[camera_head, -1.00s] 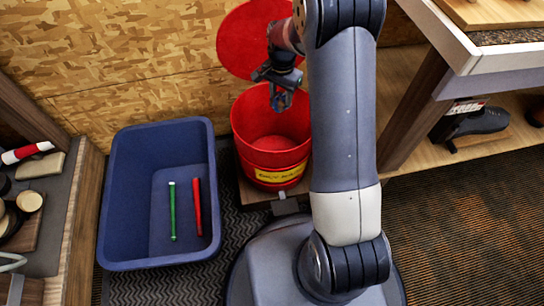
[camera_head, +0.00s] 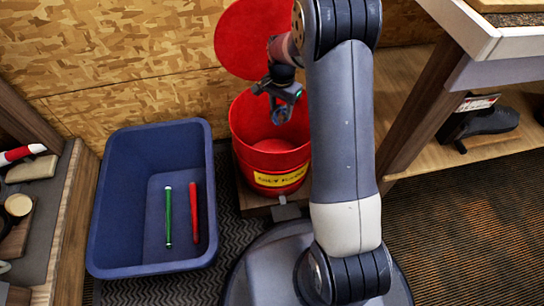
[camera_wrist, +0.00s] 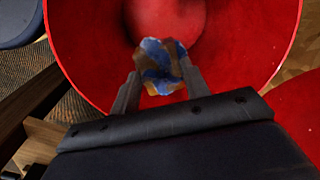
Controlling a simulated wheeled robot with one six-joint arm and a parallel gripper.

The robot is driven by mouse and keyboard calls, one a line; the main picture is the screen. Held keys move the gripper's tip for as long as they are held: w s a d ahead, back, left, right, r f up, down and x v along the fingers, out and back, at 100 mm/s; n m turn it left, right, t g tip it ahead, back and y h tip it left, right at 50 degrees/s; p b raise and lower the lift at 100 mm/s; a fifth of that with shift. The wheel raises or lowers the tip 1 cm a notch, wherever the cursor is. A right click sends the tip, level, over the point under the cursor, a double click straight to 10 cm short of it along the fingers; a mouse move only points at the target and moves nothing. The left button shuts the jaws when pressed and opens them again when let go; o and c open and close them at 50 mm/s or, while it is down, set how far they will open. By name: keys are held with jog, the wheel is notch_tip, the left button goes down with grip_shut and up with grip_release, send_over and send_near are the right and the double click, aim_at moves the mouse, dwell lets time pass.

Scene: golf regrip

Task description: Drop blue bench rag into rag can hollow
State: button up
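The blue bench rag (camera_wrist: 160,66), blue with brown stains and crumpled, sits between the fingertips of my gripper (camera_wrist: 160,88) in the wrist view. The fingers press on it from both sides. In the head view my gripper (camera_head: 282,108) hangs over the mouth of the red rag can (camera_head: 272,183), with a small bit of blue at its tips. The can's lid (camera_head: 243,40) stands open behind it. The can's hollow (camera_wrist: 215,75) fills most of the wrist view below the rag. The visible part of its inside looks empty.
A blue bin (camera_head: 120,200) holding a green grip (camera_head: 168,216) and a red grip (camera_head: 194,212) stands left of the can. A wooden bench (camera_head: 70,220) is at the far left. A shelf (camera_head: 425,140) with a dark shoe-like object (camera_head: 485,122) is on the right.

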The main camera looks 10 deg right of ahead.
jog(key=o, duration=0.4)
jog(key=shift+o, duration=0.2)
notch_tip(320, 180, up, 11)
jog(key=p, duration=0.4)
jog(key=shift+f, duration=0.15)
notch_tip(320, 180, down, 10)
jog(key=b, duration=0.4)
jog(key=shift+f, duration=0.25)
notch_tip(320, 180, up, 4)
jog(key=p, duration=0.3)
jog(key=shift+f, duration=0.1)
jog(key=shift+r+p, duration=0.8)
jog(key=shift+p, duration=0.1)
jog(key=shift+f, duration=0.1)
